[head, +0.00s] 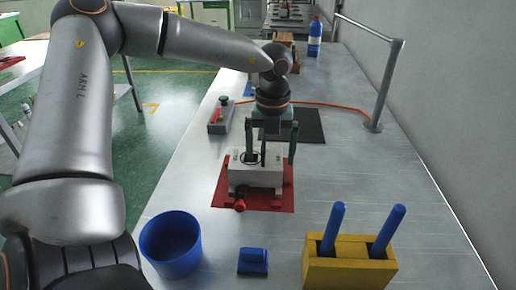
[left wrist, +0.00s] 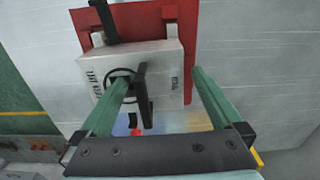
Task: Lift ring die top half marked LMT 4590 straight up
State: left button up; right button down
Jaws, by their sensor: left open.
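The ring die (head: 257,178) is a pale grey block on a red base, and it also shows in the left wrist view (left wrist: 168,62). Its top face has dark lettering too small to read surely, a black ring outline and an upright black piece (left wrist: 143,95). The seam between its halves is hard to make out. My left gripper (head: 271,157) is over the die, open, fingers pointing down. In the left wrist view (left wrist: 163,78) one green finger overlaps the ring outline and the other lies past the block's right edge. I cannot tell whether either touches. My right gripper is not in view.
A red knob (head: 240,205) sticks out at the die's front. A blue cup (head: 171,245), a small blue block (head: 253,262) and a yellow holder (head: 350,264) with blue-handled tools stand nearer. A dark mat (head: 308,126) and a switch box (head: 221,117) lie behind. A metal rail (head: 385,85) edges the right.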

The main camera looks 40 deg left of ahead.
pick_arm(q)
jog(key=shift+c, duration=0.4)
grip_shut()
dwell(0.4)
